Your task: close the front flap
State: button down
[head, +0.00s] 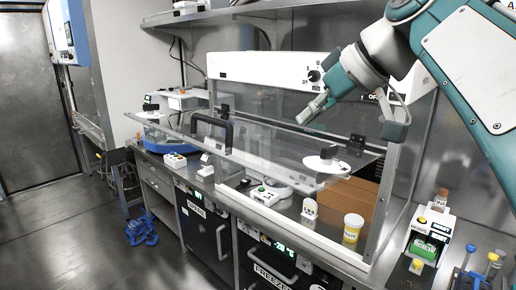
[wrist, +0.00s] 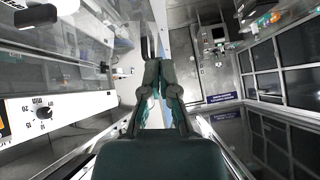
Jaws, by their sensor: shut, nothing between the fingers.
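The front flap (head: 185,141) is a clear panel on the clear-walled cabinet. In the head view it stands out roughly level from the cabinet's front, over the floor side. A black handle (head: 229,132) is on it. The cabinet's lower front is open below the flap. My gripper (head: 308,114) is above the flap, in front of the white control panel (head: 285,72), and looks apart from the handle. In the wrist view its two fingers (wrist: 161,75) are together and empty.
Inside the cabinet are a yellow-labelled jar (head: 352,228), a white holder (head: 309,208) and brown boxes (head: 350,195). A shelf (head: 205,14) runs above at the back. A green-and-white device (head: 430,235) stands at the right. The floor at left (head: 70,225) is mostly clear.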

jog(key=w+a+r, duration=0.1)
send_over(252, 168)
jog(key=d, duration=0.3)
jog(key=shift+n, duration=0.4)
jog(key=f, duration=0.6)
jog(key=shift+s+a+f, duration=0.25)
jog(key=shift+s, duration=0.05)
jog(key=f, duration=0.3)
jog(key=shift+s+a, duration=0.1)
jog(key=shift+a, duration=0.2)
jog(key=shift+f+y, duration=0.3)
jog(key=shift+f, duration=0.25)
